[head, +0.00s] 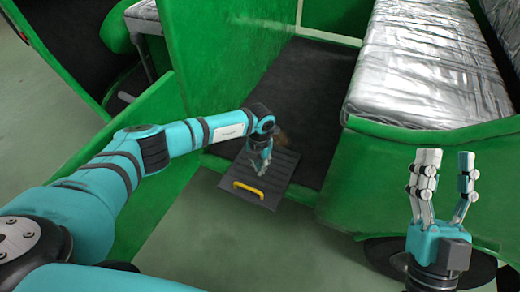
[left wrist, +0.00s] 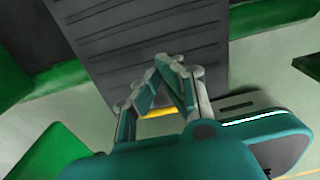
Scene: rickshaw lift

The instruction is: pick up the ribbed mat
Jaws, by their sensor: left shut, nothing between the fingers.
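The ribbed mat (head: 273,190) is dark grey with a yellow handle (head: 248,190) at its near edge. It lies at the rickshaw's doorway, its near part sticking out past the sill. In the left wrist view the mat's ribbed surface (left wrist: 140,35) fills the upper middle, and the yellow handle (left wrist: 157,113) shows partly behind the fingers. My left gripper (head: 256,172) is over the mat, just beyond the handle; its fingertips (left wrist: 168,62) are together with nothing between them. Whether it touches the mat I cannot tell. My right gripper (head: 445,160) is raised, open and empty, at the right.
The green rickshaw body (head: 235,55) rises around the doorway, with a dark floor (head: 308,90) inside. A silver-covered seat (head: 425,65) is at the right. A wheel (head: 385,255) shows below my right gripper. The pale green ground (head: 260,245) in front is clear.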

